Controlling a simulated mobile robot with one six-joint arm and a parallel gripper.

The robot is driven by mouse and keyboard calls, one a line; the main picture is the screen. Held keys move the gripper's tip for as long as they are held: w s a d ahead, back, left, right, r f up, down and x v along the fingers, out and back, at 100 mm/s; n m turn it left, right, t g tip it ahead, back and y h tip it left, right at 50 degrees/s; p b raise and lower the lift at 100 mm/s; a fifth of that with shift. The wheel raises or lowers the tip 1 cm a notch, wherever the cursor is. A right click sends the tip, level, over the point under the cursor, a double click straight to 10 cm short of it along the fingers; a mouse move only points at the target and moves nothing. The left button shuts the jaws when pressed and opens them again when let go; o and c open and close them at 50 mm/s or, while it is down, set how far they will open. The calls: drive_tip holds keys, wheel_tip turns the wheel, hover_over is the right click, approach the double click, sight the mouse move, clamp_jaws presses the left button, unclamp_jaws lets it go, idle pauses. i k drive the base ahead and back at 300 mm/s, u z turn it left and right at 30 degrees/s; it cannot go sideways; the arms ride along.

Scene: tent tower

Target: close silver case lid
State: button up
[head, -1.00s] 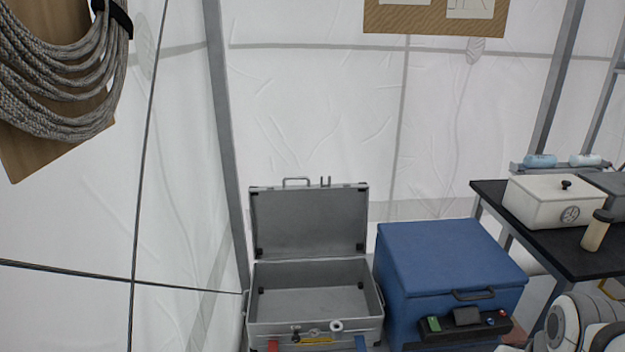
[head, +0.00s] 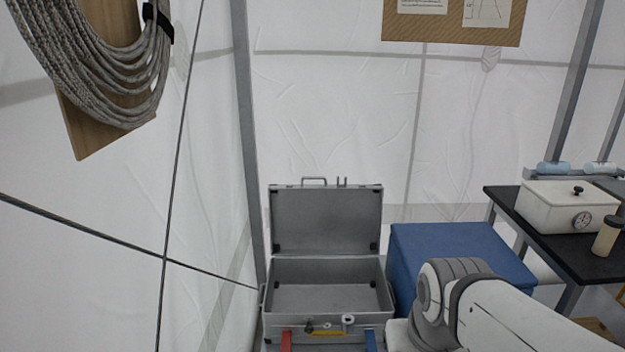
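The silver case (head: 325,299) stands at the bottom middle of the head view, open and looking empty inside. Its lid (head: 326,221) stands upright at the back, with a handle (head: 314,180) on its top edge. The front wall has latches, a yellow strip, and a red strap and a blue strap hanging at its lower edge. My arm reaches in from the lower right, in front of the blue box and to the right of the case. My gripper is not in view.
A blue box (head: 452,246) stands right beside the case, partly hidden by my arm. A black table (head: 562,246) at the right holds a white box with a dial (head: 562,206) and a beige cylinder (head: 606,236). Coiled rope (head: 95,70) hangs upper left. Tent walls close in behind.

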sight(326, 219)
drive_tip(key=z, duration=0.05)
drive_tip(key=i, duration=1)
drive_tip(key=u, duration=0.05)
